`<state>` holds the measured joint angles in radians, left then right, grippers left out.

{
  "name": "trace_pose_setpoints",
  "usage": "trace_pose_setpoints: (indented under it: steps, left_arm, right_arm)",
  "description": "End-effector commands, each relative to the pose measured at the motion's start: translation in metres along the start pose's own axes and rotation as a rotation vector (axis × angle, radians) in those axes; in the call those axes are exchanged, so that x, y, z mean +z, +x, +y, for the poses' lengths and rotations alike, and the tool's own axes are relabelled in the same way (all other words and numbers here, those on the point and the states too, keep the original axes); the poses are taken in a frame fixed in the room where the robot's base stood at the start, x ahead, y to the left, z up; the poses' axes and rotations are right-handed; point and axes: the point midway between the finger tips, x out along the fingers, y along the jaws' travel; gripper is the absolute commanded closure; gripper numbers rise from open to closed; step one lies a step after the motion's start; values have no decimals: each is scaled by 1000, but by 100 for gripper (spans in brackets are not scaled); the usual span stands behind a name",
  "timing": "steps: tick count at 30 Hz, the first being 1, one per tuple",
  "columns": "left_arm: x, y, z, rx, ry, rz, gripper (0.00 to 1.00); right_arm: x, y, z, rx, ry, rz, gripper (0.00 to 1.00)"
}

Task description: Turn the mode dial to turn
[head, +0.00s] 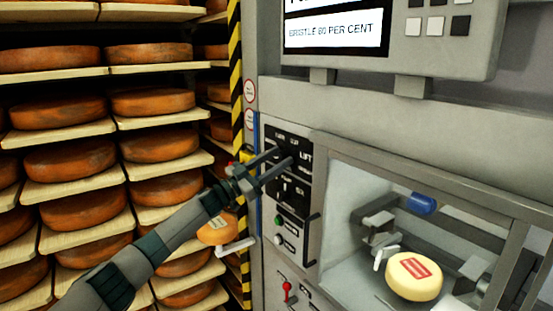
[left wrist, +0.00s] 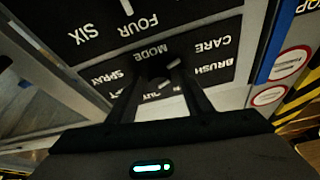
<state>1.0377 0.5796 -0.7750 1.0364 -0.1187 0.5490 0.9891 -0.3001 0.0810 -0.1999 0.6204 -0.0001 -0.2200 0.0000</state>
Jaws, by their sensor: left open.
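The mode dial (left wrist: 156,69) is a dark knob on the black control panel (head: 301,187). In the left wrist view the panel appears upside down, with MODE, BRUSH CARE and SPRAY readable. Another label is partly hidden by a finger. A short white mark shows near the dial; which label it points to I cannot tell. My left gripper (head: 284,157) is open at the upper panel, and in the head view it hides most of the dial. In the left wrist view its fingers (left wrist: 155,74) lie on either side of the dial; contact is unclear. My right gripper is not visible.
Below are a lower dial section, a green button (head: 278,220) and a red-knobbed lever (head: 287,287). A glazed chamber to the right holds a pale cheese wheel (head: 414,277). Shelves of orange cheese wheels (head: 76,155) fill the left. A screen (head: 336,27) hangs above.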

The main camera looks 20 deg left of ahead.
Motion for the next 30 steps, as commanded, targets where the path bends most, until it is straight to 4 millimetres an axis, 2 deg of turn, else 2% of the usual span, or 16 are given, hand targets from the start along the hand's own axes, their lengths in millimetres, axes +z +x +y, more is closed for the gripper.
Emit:
trace_pose_setpoints:
  steps: [4, 9, 20, 30]
  left_arm:
    - [0, 0, 0, 0, 0, 0, 56]
    - [0, 0, 0, 0, 0, 0, 94]
    - [1, -1, 0, 9, 25, 0, 94]
    - [3, -2, -2, 71, 178, 0, 94]
  right_arm:
    - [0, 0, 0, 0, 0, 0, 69]
    - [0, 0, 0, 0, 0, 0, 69]
    - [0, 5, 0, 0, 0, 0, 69]
    - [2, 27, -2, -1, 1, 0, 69]
